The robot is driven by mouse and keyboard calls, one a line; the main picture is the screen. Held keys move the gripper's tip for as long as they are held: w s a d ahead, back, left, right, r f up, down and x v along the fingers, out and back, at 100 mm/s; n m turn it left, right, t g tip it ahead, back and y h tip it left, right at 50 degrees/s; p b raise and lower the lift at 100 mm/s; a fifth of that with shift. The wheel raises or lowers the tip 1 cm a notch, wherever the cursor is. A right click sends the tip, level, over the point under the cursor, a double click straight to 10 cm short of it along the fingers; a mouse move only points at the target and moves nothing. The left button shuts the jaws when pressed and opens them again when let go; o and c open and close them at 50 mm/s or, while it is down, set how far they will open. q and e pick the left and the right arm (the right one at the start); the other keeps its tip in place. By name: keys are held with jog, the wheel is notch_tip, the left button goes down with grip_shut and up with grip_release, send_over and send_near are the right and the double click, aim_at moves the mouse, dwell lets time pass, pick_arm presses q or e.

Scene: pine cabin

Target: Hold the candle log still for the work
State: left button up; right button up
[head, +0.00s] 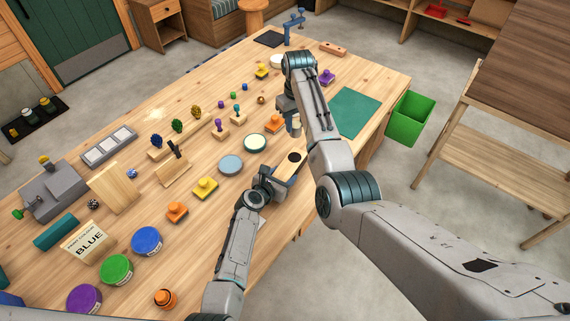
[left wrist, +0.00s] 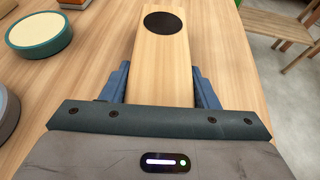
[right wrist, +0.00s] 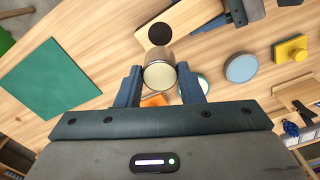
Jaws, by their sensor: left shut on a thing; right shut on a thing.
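The candle log (head: 286,175) is a pale wooden block with a dark round spot on top, near the table's front edge. It also shows in the left wrist view (left wrist: 160,65) and the right wrist view (right wrist: 195,17). My left gripper (head: 272,188) is shut on the log, one finger on each side. My right gripper (head: 290,108) is shut on a small cylinder (right wrist: 160,75) with a cream end and a brownish, shiny side. The cylinder is close to the log's spotted end; whether they touch I cannot tell.
A cream disc with a teal rim (head: 255,143) and a grey-blue disc (head: 231,165) lie left of the log. A green mat (head: 355,112) lies to the right. Stamps, paint tubs and stands fill the table's left side. A green bin (head: 410,118) stands beyond the edge.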

aim_at(296, 136)
jog(key=shift+m, duration=0.7)
notch_tip(296, 136, down, 6)
jog(key=shift+r, duration=0.1)
jog(key=shift+f, duration=2.25)
jog(key=shift+f, duration=0.15)
jog(key=shift+f, duration=0.65)
jog(key=shift+f, duration=0.4)
jog(key=o, duration=1.1)
jog(key=shift+o, duration=0.2)
